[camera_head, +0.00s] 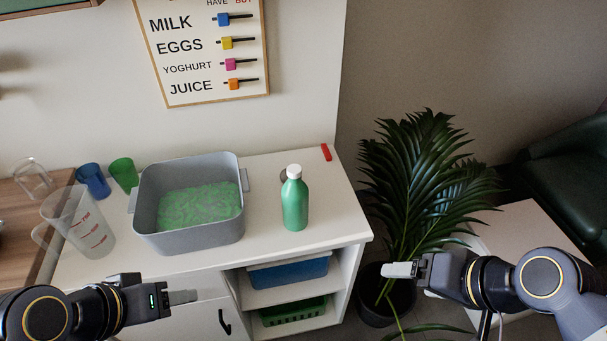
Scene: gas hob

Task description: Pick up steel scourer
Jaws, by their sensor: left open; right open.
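A small dark grey round thing (284,177), which looks like the steel scourer, lies on the white counter. It is partly hidden behind the green bottle (295,204), so its full shape is unclear. My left gripper (184,297) is open and empty, in front of the counter at the lower left, well short of the grey thing. My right gripper (399,270) is open and empty, to the right of the counter in front of the plant, away from the grey thing.
A grey basin (150,222) with green contents stands left of the bottle. A measuring jug (80,222), blue cup (93,181) and green cup (124,174) are further left. A red object (326,153) lies at the back right. The counter's right front is clear. A plant (420,190) stands right.

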